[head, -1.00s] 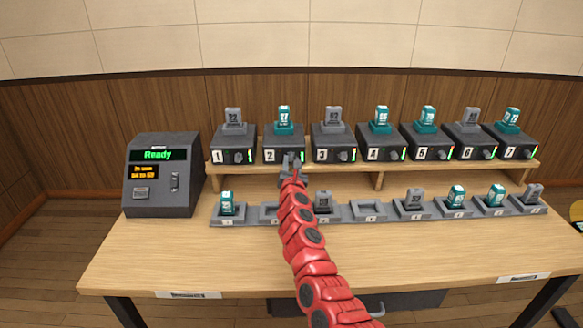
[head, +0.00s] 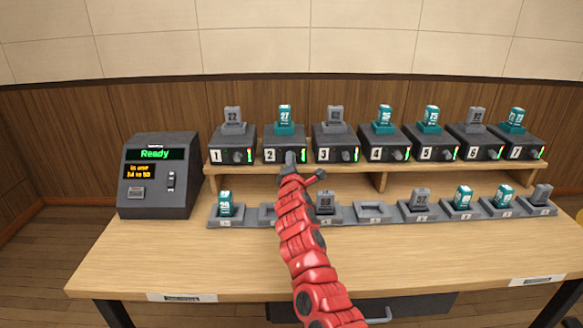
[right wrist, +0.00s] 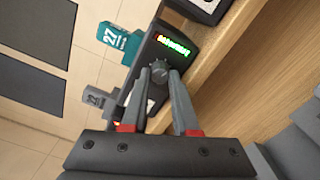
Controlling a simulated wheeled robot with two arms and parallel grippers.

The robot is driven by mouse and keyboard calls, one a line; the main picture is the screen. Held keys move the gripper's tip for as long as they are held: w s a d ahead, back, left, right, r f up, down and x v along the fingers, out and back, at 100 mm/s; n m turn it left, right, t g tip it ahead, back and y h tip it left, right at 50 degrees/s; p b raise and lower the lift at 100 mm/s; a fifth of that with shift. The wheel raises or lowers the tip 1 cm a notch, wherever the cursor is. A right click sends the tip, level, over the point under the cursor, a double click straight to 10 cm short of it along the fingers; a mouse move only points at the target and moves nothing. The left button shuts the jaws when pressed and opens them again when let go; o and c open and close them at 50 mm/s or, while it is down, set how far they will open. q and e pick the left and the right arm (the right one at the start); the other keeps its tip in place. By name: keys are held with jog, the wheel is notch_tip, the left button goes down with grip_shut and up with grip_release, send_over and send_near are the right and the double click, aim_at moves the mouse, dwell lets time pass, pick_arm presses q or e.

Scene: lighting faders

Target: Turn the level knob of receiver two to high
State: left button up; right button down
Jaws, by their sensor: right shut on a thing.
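Receiver two (head: 284,138) is a dark box on the raised shelf, with a "2" on its front and a teal plug marked 27 (head: 284,116) standing on top. It also shows in the right wrist view, with its lit green strip (right wrist: 173,46). Its round dark level knob (right wrist: 159,72) sits between the fingertips of my right gripper (right wrist: 161,78), which is shut on it. In the head view my right gripper (head: 290,160) is at the receiver's front and hides most of the knob. The knob's pointer is too small to read. My left gripper is not in view.
More receivers stand in a row on the wooden shelf (head: 350,169), with receiver one (head: 233,140) and receiver three (head: 335,140) close on either side. Below are docks (head: 372,212), some holding plugs. A console (head: 160,175) reading "Ready" stands left. The front desktop is clear.

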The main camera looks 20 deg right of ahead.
jog(key=shift+m+b, duration=1)
jog(key=shift+m, duration=1.2)
jog(key=c, duration=0.7)
grip_release()
jog(key=shift+a, duration=0.1)
